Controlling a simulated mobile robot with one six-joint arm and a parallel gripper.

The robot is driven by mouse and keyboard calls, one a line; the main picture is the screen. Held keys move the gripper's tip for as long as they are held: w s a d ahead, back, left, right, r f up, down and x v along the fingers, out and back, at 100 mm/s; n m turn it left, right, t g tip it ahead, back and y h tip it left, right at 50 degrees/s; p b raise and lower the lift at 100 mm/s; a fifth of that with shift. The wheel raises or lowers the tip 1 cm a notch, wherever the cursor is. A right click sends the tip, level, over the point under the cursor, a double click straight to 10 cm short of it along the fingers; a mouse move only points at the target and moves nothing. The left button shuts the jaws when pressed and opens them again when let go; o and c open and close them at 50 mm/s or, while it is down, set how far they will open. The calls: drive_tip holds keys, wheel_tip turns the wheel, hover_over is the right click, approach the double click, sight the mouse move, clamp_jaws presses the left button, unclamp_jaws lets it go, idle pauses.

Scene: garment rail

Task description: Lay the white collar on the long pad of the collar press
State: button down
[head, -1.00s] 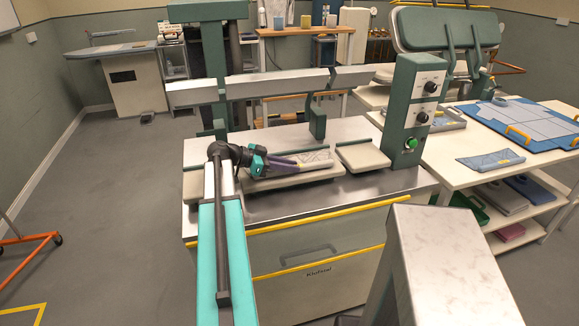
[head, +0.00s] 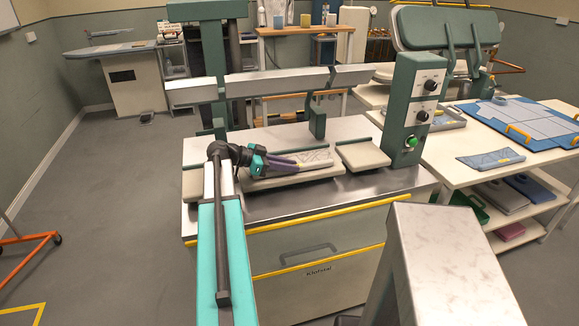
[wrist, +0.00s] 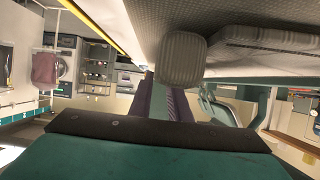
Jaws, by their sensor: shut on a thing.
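The white collar (head: 317,158) shows in the head view as a pale strip with faint lines. It lies along the long pad (head: 312,176) of the collar press, on it or just above it; I cannot tell which. My gripper (head: 296,164) reaches in low over the pad from the left, its dark purple fingers shut on the collar's left end. The fingers hide that end.
A shorter pad (head: 363,156) lies right of the long one. The press's metal bar (head: 265,85) hangs above the pads, and its green control box (head: 408,110) stands at the right. A table with a blue board (head: 520,118) and a folded blue cloth (head: 490,159) stands further right.

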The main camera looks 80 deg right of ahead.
drive_tip(key=shift+f, duration=0.15)
drive_tip(key=c, duration=1.6)
unclamp_jaws()
drive_tip(key=shift+w, duration=0.1)
drive_tip(key=b+v, duration=0.3)
drive_tip(key=v, duration=0.9)
drive_tip(key=shift+w+a, duration=0.1)
drive_tip(key=shift+w+a+r, duration=0.3)
drive_tip(key=shift+w, duration=0.3)
drive_tip(key=shift+r, duration=0.1)
